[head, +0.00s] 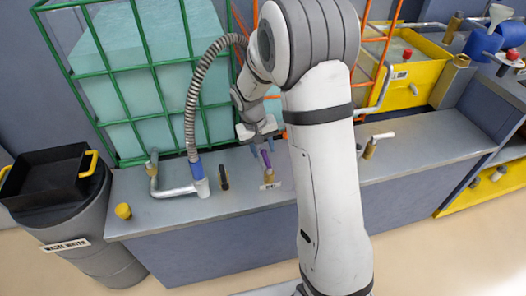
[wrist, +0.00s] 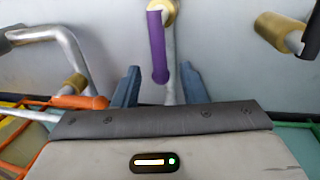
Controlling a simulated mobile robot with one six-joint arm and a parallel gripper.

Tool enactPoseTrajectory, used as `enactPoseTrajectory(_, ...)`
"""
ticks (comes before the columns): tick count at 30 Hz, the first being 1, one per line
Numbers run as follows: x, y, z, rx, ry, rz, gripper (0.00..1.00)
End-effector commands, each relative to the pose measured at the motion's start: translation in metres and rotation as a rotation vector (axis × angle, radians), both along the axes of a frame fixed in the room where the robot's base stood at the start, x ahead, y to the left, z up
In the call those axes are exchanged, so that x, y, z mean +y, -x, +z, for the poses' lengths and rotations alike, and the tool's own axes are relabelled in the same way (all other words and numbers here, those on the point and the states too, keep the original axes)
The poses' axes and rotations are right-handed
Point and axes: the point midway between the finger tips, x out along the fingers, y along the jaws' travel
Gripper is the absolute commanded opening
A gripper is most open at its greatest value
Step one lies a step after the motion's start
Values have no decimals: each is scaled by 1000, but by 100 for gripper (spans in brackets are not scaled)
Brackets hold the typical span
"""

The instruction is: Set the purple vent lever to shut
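The purple vent lever (head: 266,159) stands on a brass valve (head: 269,179) with a small label at its foot, on the grey bench. In the wrist view the purple lever (wrist: 158,48) hangs from its brass mount (wrist: 165,12) at the top, its free end pointing toward my gripper. My gripper (wrist: 160,78) is open, one blue-grey finger on each side of the lever's free end, with a visible gap on both sides. In the head view my gripper (head: 262,148) is just above the lever, and my arm hides the bench to its right.
A black-handled valve (head: 223,178) and a grey corrugated hose (head: 192,110) with a blue cuff stand left of the lever. A green-caged tank (head: 150,70) is behind. In the wrist view an orange lever (wrist: 80,102) lies near the left finger. A waste-water bin (head: 75,225) is far left.

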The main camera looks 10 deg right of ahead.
Motion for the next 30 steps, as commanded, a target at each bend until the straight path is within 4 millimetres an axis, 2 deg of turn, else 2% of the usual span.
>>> enactPoseTrajectory(4, -2, 0, -11, 1, -1, 0, 39)
enactPoseTrajectory(12, -2, 0, -11, 0, -1, 0, 39)
enactPoseTrajectory(26, -2, 0, -11, 0, -1, 0, 1)
enactPoseTrajectory(30, -2, 0, -11, 0, -1, 1, 0)
